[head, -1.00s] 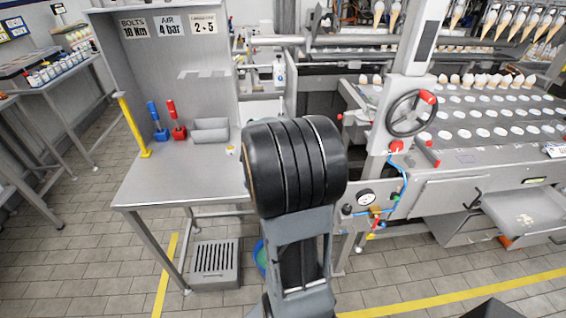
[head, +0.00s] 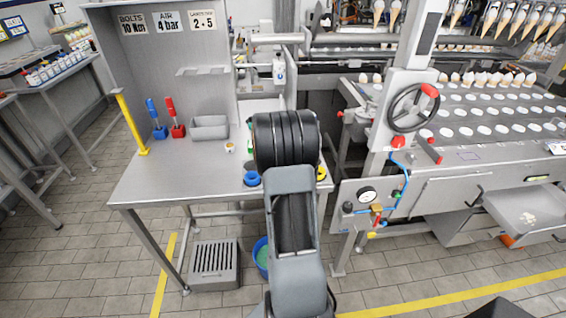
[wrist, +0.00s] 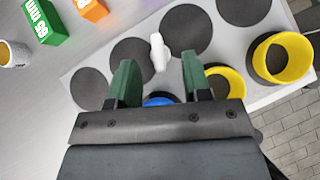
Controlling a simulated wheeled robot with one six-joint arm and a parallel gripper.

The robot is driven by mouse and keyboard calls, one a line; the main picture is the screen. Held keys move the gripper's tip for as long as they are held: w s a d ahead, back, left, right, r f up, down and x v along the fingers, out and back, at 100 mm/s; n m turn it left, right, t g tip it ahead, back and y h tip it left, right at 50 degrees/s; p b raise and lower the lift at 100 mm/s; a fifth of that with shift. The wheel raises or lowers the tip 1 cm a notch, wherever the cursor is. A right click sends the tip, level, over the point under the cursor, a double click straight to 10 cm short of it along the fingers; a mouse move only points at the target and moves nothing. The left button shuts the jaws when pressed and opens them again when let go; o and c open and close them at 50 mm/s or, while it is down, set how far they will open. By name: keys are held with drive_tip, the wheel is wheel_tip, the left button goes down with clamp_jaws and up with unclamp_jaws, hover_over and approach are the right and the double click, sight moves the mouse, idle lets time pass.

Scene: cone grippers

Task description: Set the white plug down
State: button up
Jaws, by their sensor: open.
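The white plug (wrist: 158,52) shows in the wrist view on or just above a pale plate (wrist: 100,62) marked with black discs, between two of the discs. My gripper (wrist: 157,62) is open, with one green finger on each side of the plug and a visible gap to both. Whether the plug's base touches the plate I cannot tell. In the head view my black wrist hides the gripper and the plug. A blue ring (wrist: 158,100) shows partly between my fingers, lower in the wrist view.
Yellow rings (wrist: 283,58) stand at the plate's right, one close to my right finger. A green box (wrist: 45,22), an orange box (wrist: 90,9) and a small cup (wrist: 14,53) lie left. The bench (head: 170,185) is clear at its left front.

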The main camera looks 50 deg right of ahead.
drive_tip(key=shift+x, duration=1.55)
drive_tip(key=shift+c, duration=0.3)
clamp_jaws()
drive_tip(key=shift+r, duration=0.1)
drive_tip(key=shift+r+p, duration=0.3)
drive_tip(key=shift+r, duration=0.25)
wheel_tip(320, 180, up, 3)
drive_tip(key=shift+f+p, duration=0.2)
drive_tip(key=shift+p, duration=0.55)
drive_tip(key=s+a+r+p, duration=0.2)
drive_tip(key=s+a+r, duration=0.3)
drive_tip(key=s+r, duration=0.4)
drive_tip(key=s, duration=0.4)
